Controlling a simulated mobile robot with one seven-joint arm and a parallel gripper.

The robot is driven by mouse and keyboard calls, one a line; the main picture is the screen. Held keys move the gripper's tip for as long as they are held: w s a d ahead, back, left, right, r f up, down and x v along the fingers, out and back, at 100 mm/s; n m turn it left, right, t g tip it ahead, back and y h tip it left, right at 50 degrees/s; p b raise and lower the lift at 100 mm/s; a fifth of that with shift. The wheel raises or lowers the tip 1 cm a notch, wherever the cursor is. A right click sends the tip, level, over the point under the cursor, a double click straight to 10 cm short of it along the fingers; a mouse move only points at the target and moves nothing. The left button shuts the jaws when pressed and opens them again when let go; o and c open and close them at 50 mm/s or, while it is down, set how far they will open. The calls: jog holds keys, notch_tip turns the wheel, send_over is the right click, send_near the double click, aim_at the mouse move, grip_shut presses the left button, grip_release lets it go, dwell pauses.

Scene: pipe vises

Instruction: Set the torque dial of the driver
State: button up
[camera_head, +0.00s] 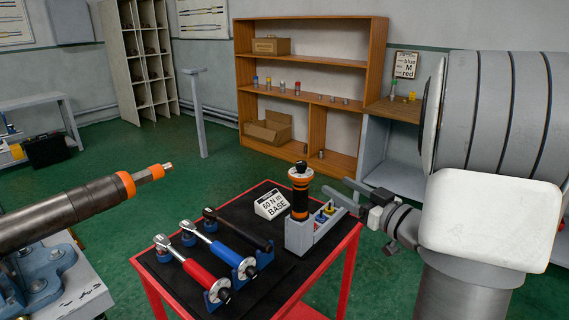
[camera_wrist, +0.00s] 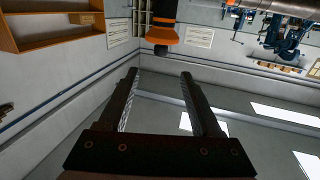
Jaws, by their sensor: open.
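The driver (camera_head: 300,199) is black with orange bands and a rounded black top. It stands upright in a grey holder (camera_head: 298,238) on the cart's black top. My gripper (camera_head: 337,187) is open and empty, to the right of the driver in the head view and apart from it. The wrist view looks upside down; there the driver (camera_wrist: 164,28) shows at the top, beyond my open fingers (camera_wrist: 158,75). A white card (camera_head: 271,205) beside the driver reads "60 N m BASE". I cannot read any dial marks on the driver.
Red, blue and black-handled wrenches (camera_head: 200,275) lie on stands on the red-edged cart (camera_head: 346,250). The holder also carries small coloured pieces (camera_head: 325,212). A large pipe (camera_head: 75,205) sits in a vise at left. A wooden shelf (camera_head: 312,60) stands behind, with green floor between.

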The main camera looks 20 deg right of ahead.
aim_at(301, 167)
jog(key=x, duration=1.7)
jog(key=shift+w+a+b, duration=0.15)
jog(key=shift+b, duration=0.15)
grip_shut()
